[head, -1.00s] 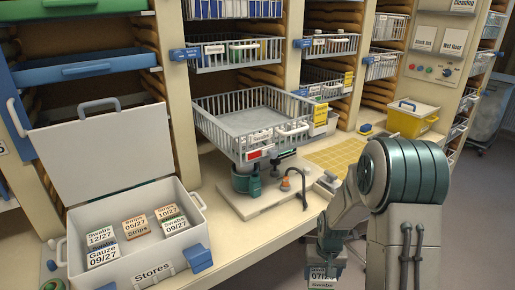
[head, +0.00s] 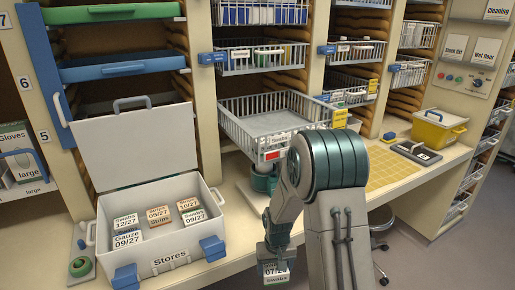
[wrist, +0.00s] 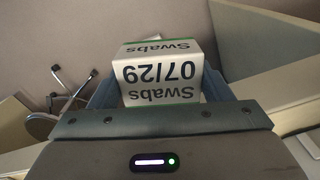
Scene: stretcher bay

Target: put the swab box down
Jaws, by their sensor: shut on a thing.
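The swab box (wrist: 160,72) is white with a green edge and reads "Swabs 07/29", upside down in the wrist view. My gripper (head: 275,262) is shut on it, with a blue finger on each side in the wrist view. In the head view the swab box (head: 276,273) hangs below my gripper in front of the counter's front edge, near the picture's bottom. Its lower part is close to the frame edge. The open white Stores box (head: 170,262) stands on the counter to the left, its lid raised, with several labelled boxes inside.
A grey wire basket (head: 243,122) sticks out over the counter behind my arm. A yellow grid mat (head: 390,168), a yellow bin (head: 438,130) and a grey-handled item (head: 415,152) lie to the right. A stool (wrist: 58,105) stands on the floor.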

